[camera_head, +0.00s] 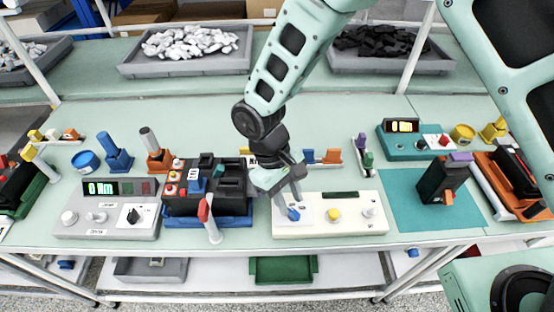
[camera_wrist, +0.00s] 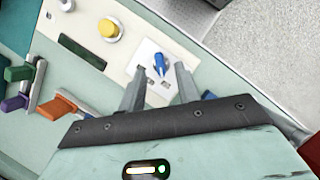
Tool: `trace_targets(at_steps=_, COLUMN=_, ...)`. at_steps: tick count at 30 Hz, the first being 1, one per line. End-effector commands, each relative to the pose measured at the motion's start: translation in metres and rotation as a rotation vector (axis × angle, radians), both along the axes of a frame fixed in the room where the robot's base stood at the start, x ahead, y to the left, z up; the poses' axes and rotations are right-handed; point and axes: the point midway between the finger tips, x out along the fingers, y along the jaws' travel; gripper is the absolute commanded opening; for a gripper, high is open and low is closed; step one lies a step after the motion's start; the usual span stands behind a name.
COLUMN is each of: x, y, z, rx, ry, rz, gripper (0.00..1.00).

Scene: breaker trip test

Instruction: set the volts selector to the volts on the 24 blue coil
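A white control panel (camera_head: 355,228) stands at the front middle of the bench. It carries a blue pointer knob (camera_head: 293,214) on a white plate, a yellow button (camera_head: 333,216) and a white knob (camera_head: 369,212). In the wrist view the blue knob (camera_wrist: 159,64) shows between and just beyond my fingertips. My gripper (camera_head: 289,195) is open and empty, over the knob's plate; whether a finger touches the plate I cannot tell. The plate's markings are too small to read. A blue cylinder (camera_head: 86,161) stands at the left; no readable number shows on it.
A grey meter box (camera_head: 95,226) with a lit display and a black dial stands at the left. A dark breaker block on a blue base (camera_head: 232,221) sits just left of the white panel. A teal mat (camera_head: 400,213) with a dark block lies at the right.

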Motion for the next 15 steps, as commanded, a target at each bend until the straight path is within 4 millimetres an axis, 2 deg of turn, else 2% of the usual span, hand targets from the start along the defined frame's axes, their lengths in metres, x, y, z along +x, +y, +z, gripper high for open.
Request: trace_targets(at_steps=15, x=0.033, y=0.032, z=0.107, rx=0.004, ry=-0.003, rz=0.002, gripper=0.33)
